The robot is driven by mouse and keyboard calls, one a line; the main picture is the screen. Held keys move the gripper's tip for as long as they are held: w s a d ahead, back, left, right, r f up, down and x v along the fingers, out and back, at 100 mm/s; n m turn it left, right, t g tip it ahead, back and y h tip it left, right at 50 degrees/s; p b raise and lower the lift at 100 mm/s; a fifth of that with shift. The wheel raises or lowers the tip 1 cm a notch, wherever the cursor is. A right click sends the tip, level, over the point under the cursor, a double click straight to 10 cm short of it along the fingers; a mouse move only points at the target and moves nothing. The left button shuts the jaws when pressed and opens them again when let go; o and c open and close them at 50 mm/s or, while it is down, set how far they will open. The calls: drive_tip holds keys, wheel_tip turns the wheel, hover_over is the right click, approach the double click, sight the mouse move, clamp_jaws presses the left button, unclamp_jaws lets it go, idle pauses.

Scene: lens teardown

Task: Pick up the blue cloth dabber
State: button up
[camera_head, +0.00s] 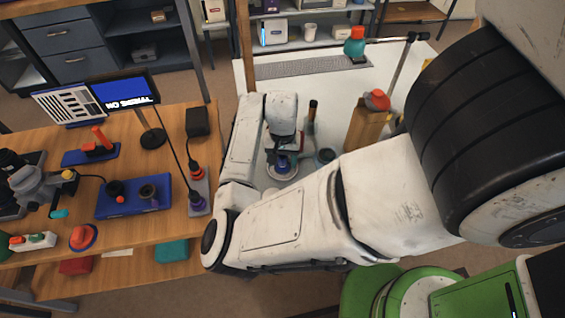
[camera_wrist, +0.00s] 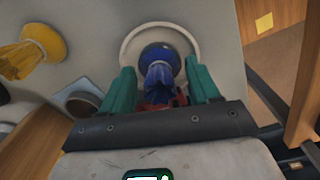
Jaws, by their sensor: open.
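The blue cloth dabber (camera_wrist: 160,72) has a round dark blue base and a gathered cloth top. It stands on a pale round dish (camera_wrist: 128,48) on the light worktop. My gripper (camera_wrist: 159,74) is open, with one green finger on each side of the dabber and a visible gap to both. Its lower part is hidden behind a small red piece and the gripper body. In the head view the dabber (camera_head: 283,163) shows small and partly covered beneath my gripper (camera_head: 284,150), on the dish (camera_head: 283,175).
A yellow cloth dabber (camera_wrist: 36,52) stands to the left in the wrist view, with a grey square-edged holder (camera_wrist: 78,101) nearby. In the head view a wooden block (camera_head: 366,128) with a red-orange top and a dark-topped bottle (camera_head: 312,115) stand close to my arm.

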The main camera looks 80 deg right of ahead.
sight(282, 156)
drive_tip(key=shift+c, duration=0.3)
drive_tip(key=c, duration=1.1)
drive_tip(key=shift+o, duration=0.2)
drive_tip(key=shift+r, duration=0.45)
wheel_tip(282, 156, up, 2)
drive_tip(key=shift+r, duration=0.1)
drive_tip(key=s+a+r, duration=0.2)
drive_tip(key=s+r, duration=0.3)
drive_tip(key=s, duration=0.1)
drive_tip(key=s+a+r, duration=0.3)
drive_tip(key=s+r, duration=0.2)
drive_tip(key=s, duration=0.2)
drive_tip(key=shift+a, duration=0.35)
